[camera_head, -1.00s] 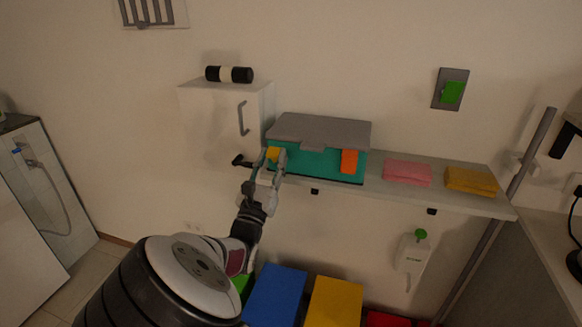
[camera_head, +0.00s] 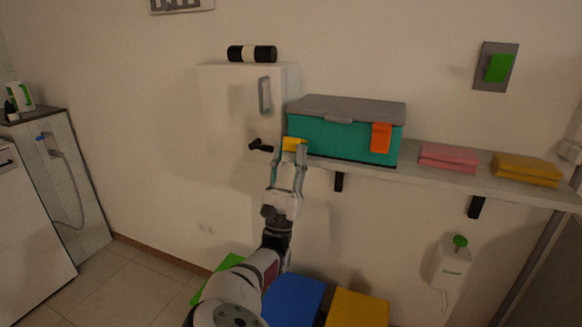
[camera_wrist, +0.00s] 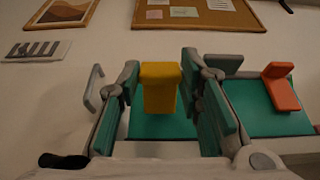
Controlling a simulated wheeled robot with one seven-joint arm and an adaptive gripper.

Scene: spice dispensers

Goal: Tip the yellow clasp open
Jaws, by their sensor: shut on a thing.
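The yellow clasp (camera_head: 294,144) is at the left end of the front of a teal box (camera_head: 345,140) with a grey lid (camera_head: 350,107). The lid is down. My gripper (camera_head: 288,158) reaches up to the clasp from below, one finger on each side. In the wrist view the yellow clasp (camera_wrist: 160,88) stands between the finger pads (camera_wrist: 168,105), and my gripper is shut on it. The clasp's exact tilt is hard to tell. An orange clasp (camera_head: 381,138) is at the right end of the box; it also shows in the wrist view (camera_wrist: 281,86).
The box stands on a wall shelf (camera_head: 440,178) with pink (camera_head: 448,157) and yellow (camera_head: 527,169) folded cloths to its right. A white cabinet (camera_head: 232,110) with a handle (camera_head: 265,95) is close on the left. Coloured bins (camera_head: 295,297) stand below.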

